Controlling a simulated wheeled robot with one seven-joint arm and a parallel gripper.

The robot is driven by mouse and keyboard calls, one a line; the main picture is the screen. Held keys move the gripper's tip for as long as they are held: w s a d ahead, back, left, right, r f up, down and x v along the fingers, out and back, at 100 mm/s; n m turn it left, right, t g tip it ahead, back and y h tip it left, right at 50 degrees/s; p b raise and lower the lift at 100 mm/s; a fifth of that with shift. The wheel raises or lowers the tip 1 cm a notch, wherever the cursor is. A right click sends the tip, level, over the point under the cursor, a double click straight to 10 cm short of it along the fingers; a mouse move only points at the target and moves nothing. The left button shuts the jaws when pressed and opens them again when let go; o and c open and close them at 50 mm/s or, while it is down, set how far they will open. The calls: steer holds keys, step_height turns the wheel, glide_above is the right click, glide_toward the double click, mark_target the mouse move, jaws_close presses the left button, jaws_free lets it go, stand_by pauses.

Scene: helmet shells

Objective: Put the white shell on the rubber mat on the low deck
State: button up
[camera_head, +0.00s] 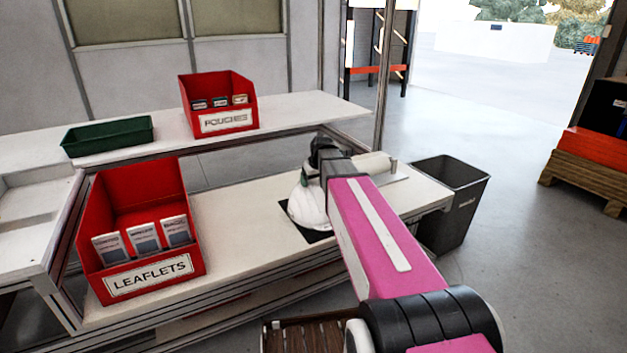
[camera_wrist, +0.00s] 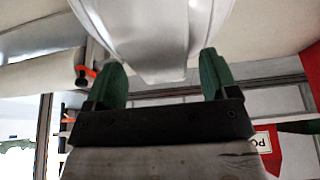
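The white shell (camera_head: 306,207) is on the low deck (camera_head: 245,222), over the dark rubber mat (camera_head: 318,237); the mat shows around its lower edge. My arm hides the shell's right side. My gripper (camera_head: 322,165) is at the top of the shell, partly hidden by my wrist. In the wrist view the shell (camera_wrist: 160,35) fills the top middle. The green fingers of my gripper (camera_wrist: 163,65) stand wide apart, one on each side of the shell's narrow lower part, and look open. Whether the fingertips touch the shell is unclear.
A red LEAFLETS bin (camera_head: 150,278) stands on the low deck at left. A red POUCHES bin (camera_head: 222,122) and a green tray (camera_head: 108,137) stand on the upper shelf (camera_head: 290,110). A white roll (camera_head: 374,163) lies just behind the shell. A grey waste bin (camera_head: 452,200) stands beyond the deck's right end.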

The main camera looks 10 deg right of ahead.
steer(key=shift+r, duration=0.15)
steer(key=v, duration=1.2)
steer(key=s+f+m+g, duration=0.1)
steer(key=s+f+g, duration=0.1)
steer(key=s+f, duration=0.8)
steer(key=s+f+m+g+h, duration=0.1)
steer(key=s+f+m+g, duration=0.1)
steer(key=s+f, duration=0.8)
step_height(320, 180, down, 6)
steer(key=shift+s+a+f+m, duration=0.15)
steer(key=shift+s+a+m, duration=0.05)
steer(key=shift+s+m, duration=0.15)
